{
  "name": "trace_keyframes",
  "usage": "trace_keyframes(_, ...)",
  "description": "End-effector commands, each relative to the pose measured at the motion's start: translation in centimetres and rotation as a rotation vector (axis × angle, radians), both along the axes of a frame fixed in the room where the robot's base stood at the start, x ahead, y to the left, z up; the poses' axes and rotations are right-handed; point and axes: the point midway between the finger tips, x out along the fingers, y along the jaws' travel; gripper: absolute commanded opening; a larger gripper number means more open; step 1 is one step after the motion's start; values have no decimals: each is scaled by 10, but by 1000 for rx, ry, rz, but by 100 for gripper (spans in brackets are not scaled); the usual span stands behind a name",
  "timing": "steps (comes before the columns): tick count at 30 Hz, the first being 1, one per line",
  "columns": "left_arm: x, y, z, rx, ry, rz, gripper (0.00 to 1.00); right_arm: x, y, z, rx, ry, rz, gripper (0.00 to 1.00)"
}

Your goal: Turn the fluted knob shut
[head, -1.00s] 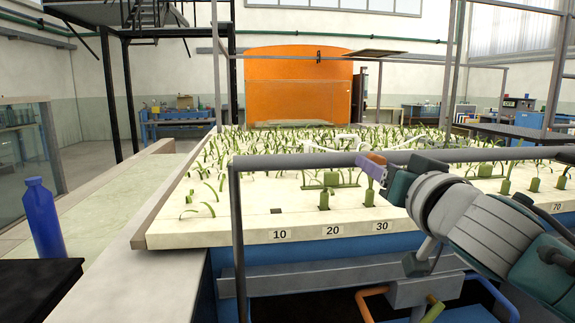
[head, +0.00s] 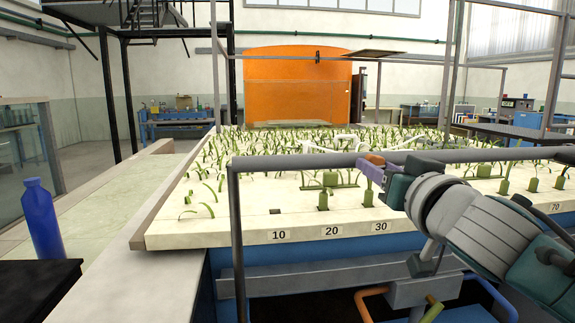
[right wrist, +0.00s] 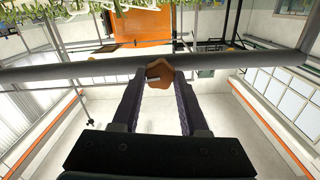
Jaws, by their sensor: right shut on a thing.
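The fluted knob (right wrist: 158,76) is orange with a lobed outline and sits at the grey horizontal rail, seen in the right wrist view. In the head view only a small orange part of it (head: 374,158) shows above the fingers. My right gripper (head: 371,171) reaches it from the right, with purple fingers. In the right wrist view the two fingers of this gripper (right wrist: 159,82) are shut on the knob, one on each side. The fingers hide the knob's sides, and I cannot tell how far it is turned. My left gripper is not in view.
The grey rail (head: 300,160) runs across in front of a pale bed (head: 240,225) with green plants and number labels. Coloured pipe handles (head: 376,291) stand below my right arm. A blue bottle (head: 42,220) stands on a black surface at left.

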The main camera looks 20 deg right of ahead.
Motion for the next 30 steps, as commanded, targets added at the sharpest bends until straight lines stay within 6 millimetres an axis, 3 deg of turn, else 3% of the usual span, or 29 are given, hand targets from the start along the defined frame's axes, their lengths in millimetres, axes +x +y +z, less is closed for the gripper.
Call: trace_keyframes(30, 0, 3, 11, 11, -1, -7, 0, 0, 1, 1, -903, 216, 0, 0)
